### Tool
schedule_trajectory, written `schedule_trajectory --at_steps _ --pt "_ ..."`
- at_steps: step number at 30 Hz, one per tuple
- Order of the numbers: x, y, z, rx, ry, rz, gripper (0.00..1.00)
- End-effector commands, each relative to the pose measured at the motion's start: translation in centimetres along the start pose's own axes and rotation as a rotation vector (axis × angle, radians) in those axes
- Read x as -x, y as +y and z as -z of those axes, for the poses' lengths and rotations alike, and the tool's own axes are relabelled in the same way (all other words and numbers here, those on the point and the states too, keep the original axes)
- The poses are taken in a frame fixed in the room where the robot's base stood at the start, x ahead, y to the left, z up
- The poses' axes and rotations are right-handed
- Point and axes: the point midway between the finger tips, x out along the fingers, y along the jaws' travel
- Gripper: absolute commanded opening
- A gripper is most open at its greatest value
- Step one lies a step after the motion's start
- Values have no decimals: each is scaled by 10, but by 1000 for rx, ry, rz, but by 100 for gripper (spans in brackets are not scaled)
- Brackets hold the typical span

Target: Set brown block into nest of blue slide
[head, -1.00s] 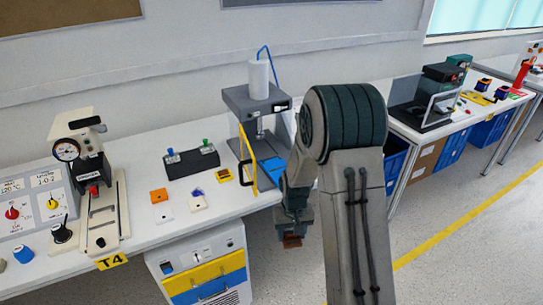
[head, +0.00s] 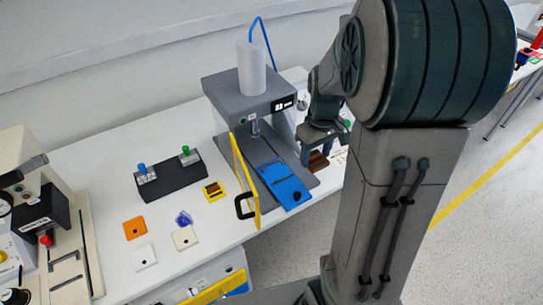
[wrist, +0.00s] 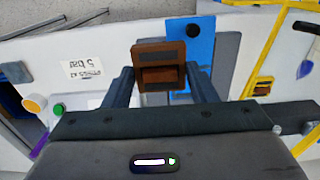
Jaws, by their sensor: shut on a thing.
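The brown block (wrist: 160,67) is held between the two fingers of my gripper (wrist: 162,88) in the wrist view. In the head view the block (head: 317,161) hangs below my gripper (head: 318,150), just right of the grey press. The blue slide (head: 285,185) lies on the press base, sticking out toward the table's front edge. In the wrist view the slide (wrist: 190,48) is behind and to the right of the block, and the block hides part of it. I cannot make out the nest clearly.
The grey press (head: 250,95) has a yellow door frame (head: 245,180) with a black handle, swung open left of the slide. A labelled card (wrist: 83,69) lies right of the press.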

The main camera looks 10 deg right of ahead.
Motion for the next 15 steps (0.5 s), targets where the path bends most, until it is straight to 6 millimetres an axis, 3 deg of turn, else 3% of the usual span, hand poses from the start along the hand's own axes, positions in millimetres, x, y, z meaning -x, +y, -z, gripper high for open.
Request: schedule_trajectory --at_steps 5,15 --pt "-10 -11 17 9 -5 3 25" --pt "-52 -45 78 7 -4 2 25"
